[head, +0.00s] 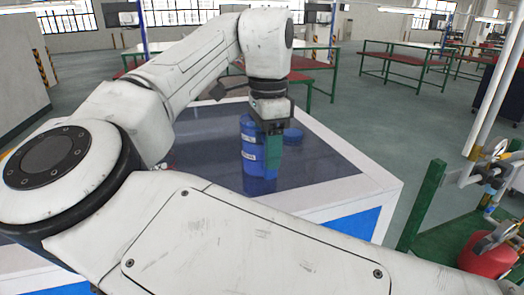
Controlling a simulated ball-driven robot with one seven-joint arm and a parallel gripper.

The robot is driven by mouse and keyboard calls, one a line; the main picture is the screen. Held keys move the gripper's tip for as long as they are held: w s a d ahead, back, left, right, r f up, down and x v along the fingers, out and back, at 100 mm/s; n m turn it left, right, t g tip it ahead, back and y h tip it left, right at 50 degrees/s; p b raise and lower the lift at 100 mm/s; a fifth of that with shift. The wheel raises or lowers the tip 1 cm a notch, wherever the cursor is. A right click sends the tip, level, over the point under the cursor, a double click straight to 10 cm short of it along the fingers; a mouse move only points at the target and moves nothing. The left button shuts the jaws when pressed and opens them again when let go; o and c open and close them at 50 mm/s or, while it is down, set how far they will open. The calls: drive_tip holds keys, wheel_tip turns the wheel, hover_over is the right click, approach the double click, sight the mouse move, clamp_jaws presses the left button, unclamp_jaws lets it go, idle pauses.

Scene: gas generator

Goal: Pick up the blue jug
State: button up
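The finger hides part of the jug. I cannot tell whether the fingers touch it, or whether they are open or shut.
A red tank (488,256) and pipes with a gauge stand at the lower right, beside a green post (421,205). Red-topped benches (400,58) stand behind across open floor.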

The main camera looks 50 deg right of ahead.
clamp_jaws()
drive_tip(key=shift+r, duration=0.15)
idle(0.4)
drive_tip(key=shift+r, duration=0.3)
wheel_tip(320, 180, up, 2)
drive_tip(key=shift+r+b, duration=0.1)
drive_tip(key=shift+b, duration=0.25)
drive_tip(key=s+a+r, duration=0.7)
drive_tip(key=s+r, duration=0.3)
drive_tip(key=s, duration=0.2)
drive_tip(key=shift+a+b, duration=0.15)
drive_tip(key=shift+b, duration=0.2)
